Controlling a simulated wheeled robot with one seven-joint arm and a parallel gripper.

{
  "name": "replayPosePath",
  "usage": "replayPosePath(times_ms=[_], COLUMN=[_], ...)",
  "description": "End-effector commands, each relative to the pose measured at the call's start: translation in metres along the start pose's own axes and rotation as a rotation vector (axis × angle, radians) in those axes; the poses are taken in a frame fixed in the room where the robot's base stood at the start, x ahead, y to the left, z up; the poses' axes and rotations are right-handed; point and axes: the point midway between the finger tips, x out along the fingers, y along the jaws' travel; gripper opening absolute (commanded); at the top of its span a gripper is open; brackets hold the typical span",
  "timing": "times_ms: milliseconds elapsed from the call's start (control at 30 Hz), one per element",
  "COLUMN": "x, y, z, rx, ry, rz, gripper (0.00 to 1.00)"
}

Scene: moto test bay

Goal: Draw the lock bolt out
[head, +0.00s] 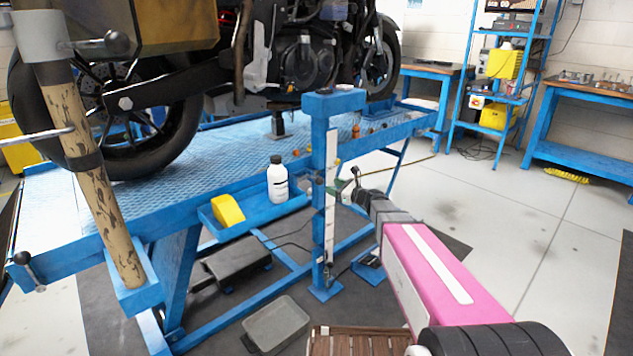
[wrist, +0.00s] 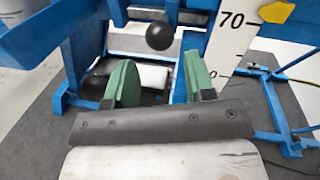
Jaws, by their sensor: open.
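A black ball knob (wrist: 160,36), which looks like the end of the lock bolt, shows in the wrist view in front of the blue lift frame. Its shaft is hidden behind it. My gripper (wrist: 160,84) has two green fingers spread apart with nothing held between them. The knob appears above the gap between the fingertips, apart from both. In the head view my gripper (head: 339,186) is beside the blue post (head: 319,150) with the white scale (head: 331,200). The knob cannot be made out clearly there.
A second dark round shape (wrist: 94,86) is partly behind the left finger. A white bottle (head: 277,182) and a yellow object (head: 228,210) are in the blue side tray (head: 252,220). A motorcycle (head: 300,60) stands on the lift table (head: 225,158).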

Motion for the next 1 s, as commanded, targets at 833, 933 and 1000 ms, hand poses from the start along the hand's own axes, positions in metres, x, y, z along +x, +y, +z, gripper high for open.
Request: replayPosePath(times_ms=[833, 933, 1000], x=[0.091, 0.091, 0.091], y=[0.001, 0.001, 0.001], z=[0.0, 0.0, 0.0], rx=[-0.004, -0.004, -0.004], ry=[0.001, 0.001, 0.001], rz=[0.001, 0.002, 0.002], gripper=[0.5, 0.5, 0.33])
